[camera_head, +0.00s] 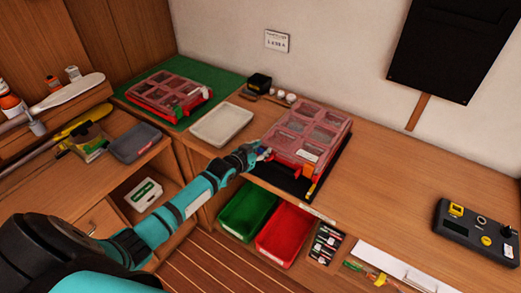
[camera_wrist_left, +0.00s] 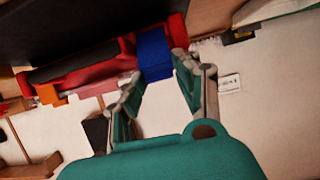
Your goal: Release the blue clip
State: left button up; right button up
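The blue clip (camera_wrist_left: 154,55) is on the front edge of a red case with a clear lid (camera_head: 305,131). In the left wrist view the red case body (camera_wrist_left: 85,68) appears close above my fingers. My left gripper (camera_wrist_left: 157,68) has its fingertips on either side of the blue clip, very close to it. I cannot tell whether they press on it. In the head view my left gripper (camera_head: 250,152) reaches the left front corner of the case. An orange clip (camera_head: 307,172) is farther right on the same edge. My right gripper is not in view.
The case lies on a dark mat (camera_head: 282,180) near the bench front. A second red case (camera_head: 170,92) sits on a green mat at the back left, with a pale tray (camera_head: 221,124) between. Green (camera_head: 248,209) and red (camera_head: 285,233) bins are below. The bench to the right is mostly clear.

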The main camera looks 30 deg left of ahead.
pick_arm(q)
grip_shut()
jog(key=shift+f+b, duration=0.25)
jog(key=shift+b, duration=0.1)
jog(key=t+b, duration=0.1)
jog(key=b, duration=0.2)
jog(key=s+f+t+b, duration=0.1)
jog(key=t+b, duration=0.2)
jog(key=b, duration=0.2)
jog(key=shift+s+a+f+b, duration=0.1)
jog(key=shift+s+f+b, duration=0.2)
jog(key=shift+s, duration=0.1)
jog(key=shift+s+r+t+b, duration=0.1)
jog(key=shift+t+b, duration=0.25)
jog(key=shift+t, duration=0.15)
jog(key=shift+r, duration=0.1)
jog(key=o, duration=0.8)
grip_release()
